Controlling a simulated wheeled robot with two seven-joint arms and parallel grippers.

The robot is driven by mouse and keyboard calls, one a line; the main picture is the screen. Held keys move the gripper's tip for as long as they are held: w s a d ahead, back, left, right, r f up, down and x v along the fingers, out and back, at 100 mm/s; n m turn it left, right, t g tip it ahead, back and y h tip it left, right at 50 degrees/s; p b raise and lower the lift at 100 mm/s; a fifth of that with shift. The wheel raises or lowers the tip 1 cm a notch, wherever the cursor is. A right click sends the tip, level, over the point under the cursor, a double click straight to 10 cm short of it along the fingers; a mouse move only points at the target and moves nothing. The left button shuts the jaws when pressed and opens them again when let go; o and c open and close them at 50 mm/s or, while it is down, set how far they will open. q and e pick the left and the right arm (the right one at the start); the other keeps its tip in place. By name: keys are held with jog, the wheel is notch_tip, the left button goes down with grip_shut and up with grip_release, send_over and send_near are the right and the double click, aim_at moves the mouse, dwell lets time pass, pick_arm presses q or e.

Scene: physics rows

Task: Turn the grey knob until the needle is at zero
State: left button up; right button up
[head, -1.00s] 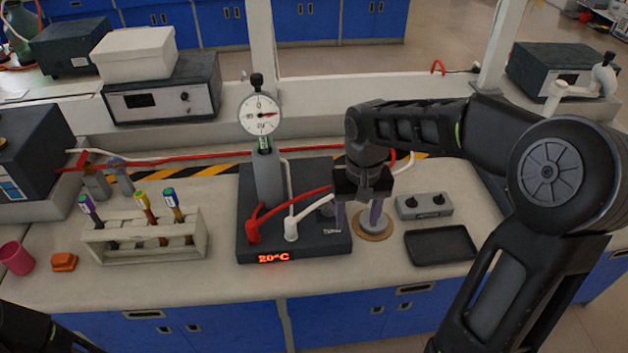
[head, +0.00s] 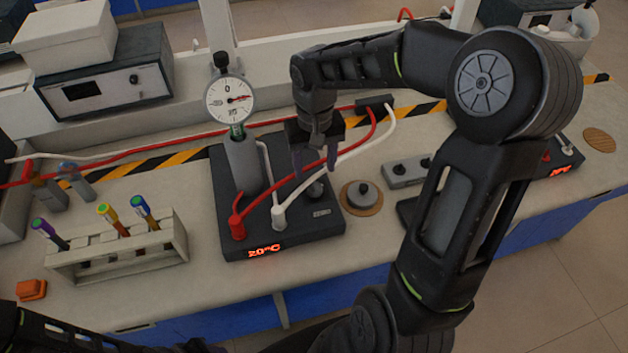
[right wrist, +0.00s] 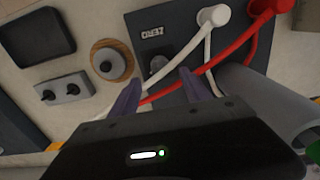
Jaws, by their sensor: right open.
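The dial gauge (head: 230,101) stands upright on a grey post. Its red needle points right, away from the 0 near the top of the face. The grey knob (head: 314,189) sits on the dark base (head: 262,225) beside a small label, which reads ZERO in the right wrist view, where the knob (right wrist: 157,64) also shows. My right gripper (head: 315,166) is open and empty above the knob. In the right wrist view its fingertips (right wrist: 160,78) lie either side of the knob, just short of it. My left gripper is out of view.
Red and white cables (head: 352,150) arch past the right fingers. A grey knobbed piece (head: 362,193) on a round wooden disc stands right of the base, near a grey two-knob box (head: 403,172). A tube rack (head: 120,250) stands at left.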

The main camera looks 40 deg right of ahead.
aim_at(315, 184)
notch_tip(315, 184, down, 7)
jog(key=shift+r+p, duration=0.2)
jog(key=shift+p, duration=0.1)
jog(key=shift+c, duration=0.6)
grip_shut()
